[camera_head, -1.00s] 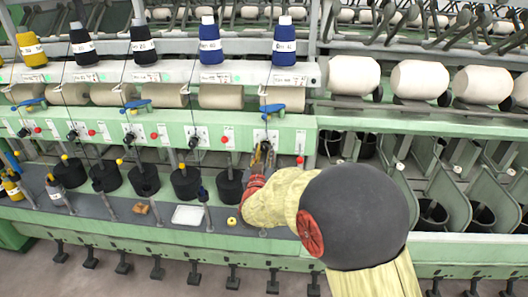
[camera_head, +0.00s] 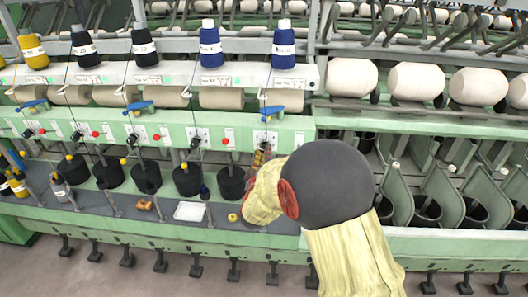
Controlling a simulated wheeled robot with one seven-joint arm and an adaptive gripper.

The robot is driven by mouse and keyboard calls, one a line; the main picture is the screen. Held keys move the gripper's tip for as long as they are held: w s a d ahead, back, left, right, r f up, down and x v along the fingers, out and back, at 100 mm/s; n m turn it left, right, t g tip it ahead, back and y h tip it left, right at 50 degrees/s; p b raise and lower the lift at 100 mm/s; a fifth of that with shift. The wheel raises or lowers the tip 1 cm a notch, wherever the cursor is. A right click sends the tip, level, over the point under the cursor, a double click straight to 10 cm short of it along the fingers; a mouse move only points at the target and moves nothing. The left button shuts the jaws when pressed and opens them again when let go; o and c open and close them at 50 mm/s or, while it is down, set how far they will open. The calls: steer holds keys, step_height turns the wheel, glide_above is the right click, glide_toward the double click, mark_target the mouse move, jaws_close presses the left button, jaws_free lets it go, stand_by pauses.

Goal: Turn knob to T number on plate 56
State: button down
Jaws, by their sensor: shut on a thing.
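My gripper (camera_head: 260,158) is at the green rail (camera_head: 175,128), just below the rightmost white plate (camera_head: 264,138) of the row. Its fingers are shut, and what they hold is mostly hidden by the fingers and wrist; by its place it appears to be the knob of that plate. The knob's pointing direction and the plate's number cannot be read. Other white plates with dark knobs, such as this knob (camera_head: 195,142), line the rail to the left.
Blue bobbins (camera_head: 284,48) and black bobbins stand on the upper shelf. Black cans (camera_head: 187,180) stand below the rail. A white tray (camera_head: 189,211) and a yellow ring (camera_head: 232,217) lie on the grey ledge. Green dividers fill the right side.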

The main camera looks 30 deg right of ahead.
steer(key=shift+n, duration=0.5)
steer(key=c, duration=1.5)
jaws_free()
steer(key=shift+c, duration=0.2)
steer(key=shift+s+a, duration=0.1)
steer(key=v, duration=1.1)
steer(key=shift+s+a, duration=0.25)
steer(key=shift+s, duration=0.05)
